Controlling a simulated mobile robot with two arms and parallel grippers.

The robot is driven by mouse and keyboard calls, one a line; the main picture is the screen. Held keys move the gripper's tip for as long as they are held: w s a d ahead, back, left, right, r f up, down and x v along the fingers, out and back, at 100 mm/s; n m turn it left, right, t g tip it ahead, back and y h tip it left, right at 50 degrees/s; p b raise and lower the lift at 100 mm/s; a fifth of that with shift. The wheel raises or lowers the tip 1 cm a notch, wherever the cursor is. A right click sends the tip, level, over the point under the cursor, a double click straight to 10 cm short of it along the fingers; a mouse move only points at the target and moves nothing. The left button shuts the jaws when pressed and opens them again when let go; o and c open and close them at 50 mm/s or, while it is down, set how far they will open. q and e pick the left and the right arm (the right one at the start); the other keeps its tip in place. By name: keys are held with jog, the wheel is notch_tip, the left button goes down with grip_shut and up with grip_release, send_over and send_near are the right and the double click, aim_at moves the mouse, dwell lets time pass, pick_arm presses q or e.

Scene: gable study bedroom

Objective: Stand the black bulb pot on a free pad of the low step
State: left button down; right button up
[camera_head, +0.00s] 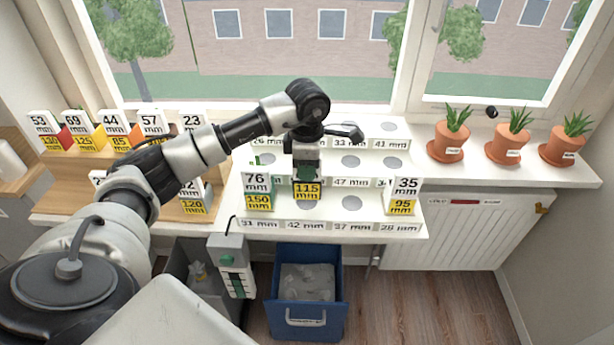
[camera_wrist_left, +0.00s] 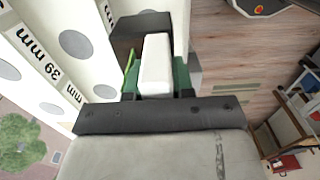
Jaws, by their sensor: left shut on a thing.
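My left gripper (camera_head: 306,172) is shut on a pot with a yellow "115" label (camera_head: 307,191), over the low step (camera_head: 375,205) of the white stand. In the left wrist view the black bulb pot (camera_wrist_left: 140,30) shows beyond a white block, with a thin green shoot beside it; the jaws hide part of it. I cannot tell whether its base touches the step. A grey pad (camera_head: 306,204) shows just below it, above the "42 mm" label. Another bare pad (camera_head: 352,203) lies to its right, above "37 mm". My right gripper is not in view.
On the low step, a "76 mm, 150" pot (camera_head: 257,192) stands at the left end and a "35 mm, 95" one (camera_head: 405,195) at the right. Higher steps have bare pads. Terracotta pots (camera_head: 449,143) stand right on the sill. A blue bin (camera_head: 306,310) is below.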

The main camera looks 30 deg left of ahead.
pick_arm(q)
jog(key=shift+a+f, duration=0.15)
jog(key=shift+f, duration=0.35)
notch_tip(320, 180, down, 2)
jog(key=shift+f+p, duration=0.2)
jog(key=shift+p, duration=0.45)
jog(key=shift+f, duration=0.3)
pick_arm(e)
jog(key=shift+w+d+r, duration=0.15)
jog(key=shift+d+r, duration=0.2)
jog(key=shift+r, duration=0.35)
pick_arm(q)
jog(key=shift+f, duration=0.1)
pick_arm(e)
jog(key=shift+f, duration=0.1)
pick_arm(q)
jog(key=shift+f, duration=0.15)
jog(key=c, duration=1)
grip_release()
jog(key=shift+o, duration=0.2)
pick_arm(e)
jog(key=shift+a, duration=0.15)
